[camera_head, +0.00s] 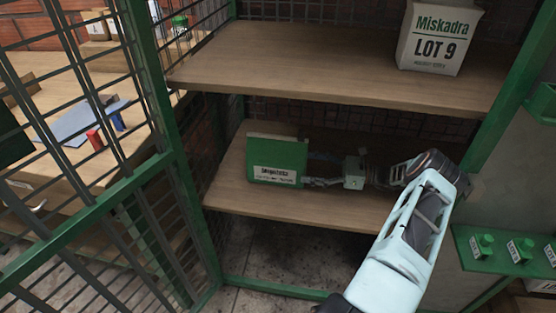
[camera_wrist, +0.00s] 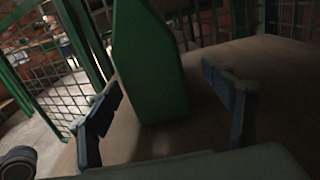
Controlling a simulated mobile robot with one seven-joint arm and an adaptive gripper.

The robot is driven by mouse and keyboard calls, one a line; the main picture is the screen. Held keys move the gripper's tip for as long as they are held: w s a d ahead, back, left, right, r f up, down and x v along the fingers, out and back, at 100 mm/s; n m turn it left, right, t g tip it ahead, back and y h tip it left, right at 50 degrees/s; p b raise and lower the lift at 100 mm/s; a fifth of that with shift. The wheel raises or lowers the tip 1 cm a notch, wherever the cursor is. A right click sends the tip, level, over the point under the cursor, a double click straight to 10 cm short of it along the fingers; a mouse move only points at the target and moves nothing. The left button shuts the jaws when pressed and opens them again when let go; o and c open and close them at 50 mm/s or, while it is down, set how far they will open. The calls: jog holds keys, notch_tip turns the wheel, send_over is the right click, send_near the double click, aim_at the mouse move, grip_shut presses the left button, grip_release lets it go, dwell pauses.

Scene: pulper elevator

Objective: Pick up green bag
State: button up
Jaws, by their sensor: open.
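The green bag (camera_head: 263,156) stands upright on the lower wooden shelf, a boxy green shape with a white label on its front. It also shows in the wrist view (camera_wrist: 148,70), narrow side toward me. My gripper (camera_head: 309,170) reaches in from the right, just right of the bag. In the wrist view my gripper (camera_wrist: 160,88) is open, with one finger on each side of the bag's near edge and visible gaps. I cannot tell how far the bag lies between the fingers.
The upper shelf (camera_head: 290,62) hangs above my arm and holds a white and green bag (camera_head: 437,38) marked LOT 9. A green mesh fence (camera_head: 90,150) stands at the left. Green buttons (camera_head: 490,247) are on a panel at the right.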

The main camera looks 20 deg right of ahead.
aim_at(279, 161)
jog(key=x, duration=0.4)
jog(key=shift+w+a, duration=0.15)
jog(key=shift+a, duration=0.2)
jog(key=a, duration=0.1)
jog(key=w+a+r+b, duration=0.1)
jog(key=w+a, duration=0.1)
jog(key=a, duration=0.1)
jog(key=shift+r+b, duration=0.15)
jog(key=shift+b, duration=0.15)
jog(key=shift+w+a, duration=0.2)
jog(key=shift+a, duration=0.2)
jog(key=c, duration=1.5)
jog(key=shift+r, duration=0.15)
jog(key=shift+c, duration=0.6)
